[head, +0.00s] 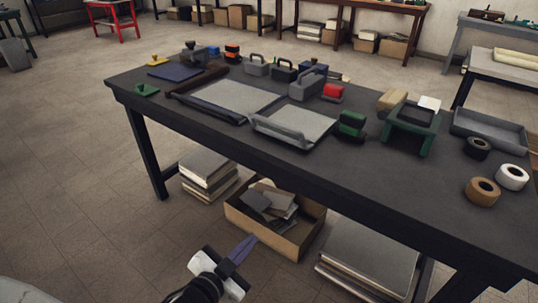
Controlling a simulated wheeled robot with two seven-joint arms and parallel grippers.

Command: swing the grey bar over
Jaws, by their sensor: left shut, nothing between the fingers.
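A grey bar (277,133) lies along the near edge of a flat light-grey panel (300,118) on the dark workbench. Beside it on the left is a second light-grey panel (232,97) in a dark frame, with a dark brown bar (200,81) along its far left side. My left gripper (243,247) is in the lower middle of the head view, in front of the bench and well apart from the bar. Its bluish fingers are together, with nothing between them. My right gripper is not in view.
The workbench (370,180) also carries a green-and-black block (351,125), a red block (333,92), a green stand (410,127), a grey tray (490,130) and tape rolls (482,191). Under it is an open cardboard box (290,240). The bench's front edge lies between my gripper and the panels.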

